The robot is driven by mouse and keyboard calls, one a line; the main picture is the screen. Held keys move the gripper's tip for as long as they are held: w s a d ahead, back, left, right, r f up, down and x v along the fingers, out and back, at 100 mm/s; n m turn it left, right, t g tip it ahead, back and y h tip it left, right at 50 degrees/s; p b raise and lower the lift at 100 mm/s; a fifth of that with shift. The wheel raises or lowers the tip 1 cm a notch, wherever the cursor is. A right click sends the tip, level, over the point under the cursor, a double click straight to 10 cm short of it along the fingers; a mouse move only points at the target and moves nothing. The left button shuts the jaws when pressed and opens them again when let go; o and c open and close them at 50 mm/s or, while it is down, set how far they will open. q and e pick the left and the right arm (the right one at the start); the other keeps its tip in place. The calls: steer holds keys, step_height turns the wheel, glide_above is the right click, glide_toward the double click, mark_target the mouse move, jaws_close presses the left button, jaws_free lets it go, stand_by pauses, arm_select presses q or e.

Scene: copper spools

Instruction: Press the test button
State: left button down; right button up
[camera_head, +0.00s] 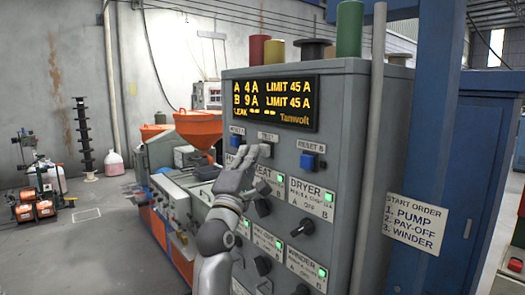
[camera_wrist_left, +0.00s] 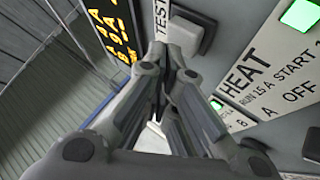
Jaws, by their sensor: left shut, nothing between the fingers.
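The test button is a light grey square push button under a TEST label (camera_head: 268,137) on the grey control cabinet (camera_head: 343,110). In the left wrist view the button (camera_wrist_left: 192,36) stands just beyond and to the right of my fingertips. My left gripper (camera_head: 258,152) is shut and empty, in front of the panel in the head view, and partly covers the button area there. In the left wrist view its closed fingers (camera_wrist_left: 166,72) point up towards the TEST label. I cannot tell whether they touch the button. My right gripper is not in view.
A blue reset button (camera_head: 307,162) sits to the right, another (camera_head: 236,140) to the left. Black knobs (camera_head: 302,228) and green lamps lie below. The amber display (camera_head: 283,101) is above. A grey pipe (camera_head: 370,150) and a start-order sign (camera_head: 416,224) stand right.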

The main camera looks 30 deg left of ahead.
arm_select(q)
steer(key=shift+w+d, duration=0.15)
steer(key=shift+w, duration=0.3)
stand_by(0.8)
steer(key=shift+s, duration=0.1)
steer(key=shift+s+a, duration=0.3)
steer(key=shift+s, duration=0.4)
steer(key=shift+s+a+p, duration=0.15)
steer(key=shift+s+a, duration=0.15)
steer(key=shift+s, duration=0.45)
steer(key=shift+s+a+p, duration=0.2)
steer(key=shift+s+a, duration=0.15)
steer(key=shift+s, duration=0.45)
steer(key=shift+s+a+p, duration=0.15)
steer(key=shift+s+a, duration=0.15)
steer(key=shift+s, duration=0.45)
